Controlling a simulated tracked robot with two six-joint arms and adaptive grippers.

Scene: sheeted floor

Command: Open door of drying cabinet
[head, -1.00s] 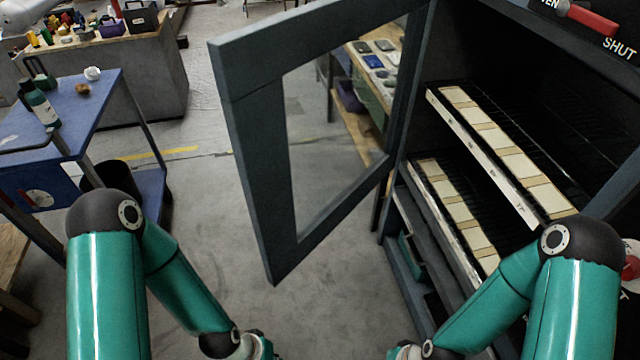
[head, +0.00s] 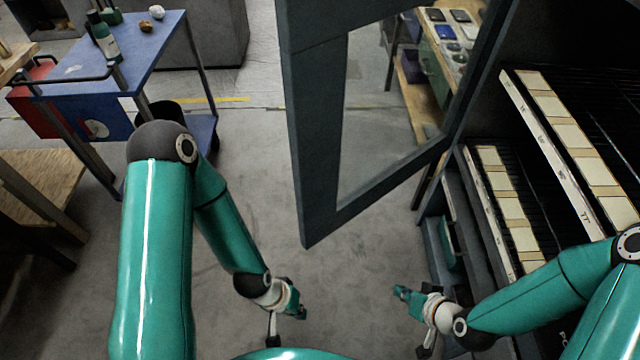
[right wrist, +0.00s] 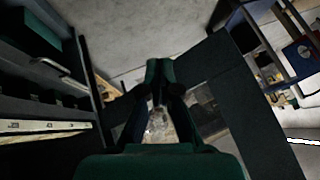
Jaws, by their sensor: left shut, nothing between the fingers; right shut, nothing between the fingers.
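The drying cabinet (head: 477,110) stands at the right with its front open. Its door (head: 310,150), a dark grey frame around a clear pane, stands swung out from the cabinet toward the middle of the head view. The door frame also shows at the right of the right wrist view (right wrist: 240,100). My left gripper (head: 301,312) is shut and empty, low over the floor to the left, apart from the door. My right gripper (head: 401,292) is shut and empty, below the door and left of the cabinet front; its fingers show in the right wrist view (right wrist: 160,72).
Slanted racks (head: 560,130) with pale labelled strips fill the cabinet. A blue table (head: 150,55) with bottles stands at the left, beside a wooden bench (head: 45,180). A workbench (head: 440,75) shows through the pane. The floor between left table and door is clear.

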